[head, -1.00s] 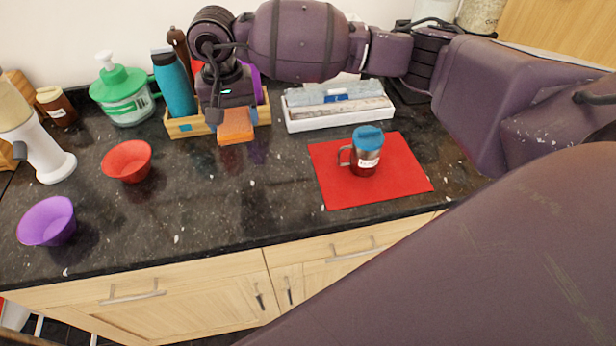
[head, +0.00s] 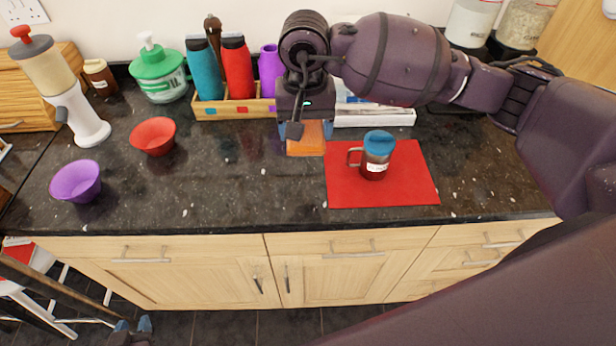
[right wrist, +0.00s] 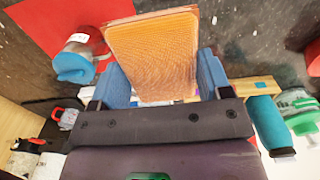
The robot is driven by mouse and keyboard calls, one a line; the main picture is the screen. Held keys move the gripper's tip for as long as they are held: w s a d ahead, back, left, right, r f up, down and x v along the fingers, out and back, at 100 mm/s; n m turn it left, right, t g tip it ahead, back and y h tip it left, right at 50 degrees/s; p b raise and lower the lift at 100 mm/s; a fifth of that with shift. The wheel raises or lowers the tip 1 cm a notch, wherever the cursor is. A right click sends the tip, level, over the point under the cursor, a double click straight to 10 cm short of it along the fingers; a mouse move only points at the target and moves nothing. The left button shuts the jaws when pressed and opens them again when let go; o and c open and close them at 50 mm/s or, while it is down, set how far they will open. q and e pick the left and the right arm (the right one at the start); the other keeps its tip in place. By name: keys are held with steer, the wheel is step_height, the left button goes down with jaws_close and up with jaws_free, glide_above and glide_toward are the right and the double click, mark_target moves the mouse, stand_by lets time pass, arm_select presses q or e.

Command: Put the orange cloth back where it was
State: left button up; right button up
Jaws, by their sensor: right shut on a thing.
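The orange cloth (head: 306,148) looks like a flat folded pad. My right gripper (head: 306,130) is shut on it, with a blue finger at each side. In the head view it is over the counter, just left of the red mat's back corner. The right wrist view shows the cloth (right wrist: 150,50) between the fingers; whether it touches the counter I cannot tell. My left gripper (head: 132,326) is low at the bottom left of the head view, below the counter, its two blue fingertips apart and nothing seen between them.
A mug with a blue lid (head: 376,160) stands on the red mat (head: 400,190). A wooden box (head: 215,112) with bottles and a white tray (head: 375,119) are behind. Red (head: 153,137) and purple (head: 76,182) bowls are left. The counter's front middle is clear.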

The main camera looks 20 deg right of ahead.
mark_target(307, 186)
step_height(307, 186, down, 15)
steer(key=shift+p, duration=0.6)
steer(key=shift+d+f, duration=0.1)
steer(key=o, duration=0.9)
steer(key=shift+r, duration=0.3)
step_height(307, 186, up, 12)
steer(key=shift+f+b, duration=0.15)
steer(key=shift+b, duration=0.6)
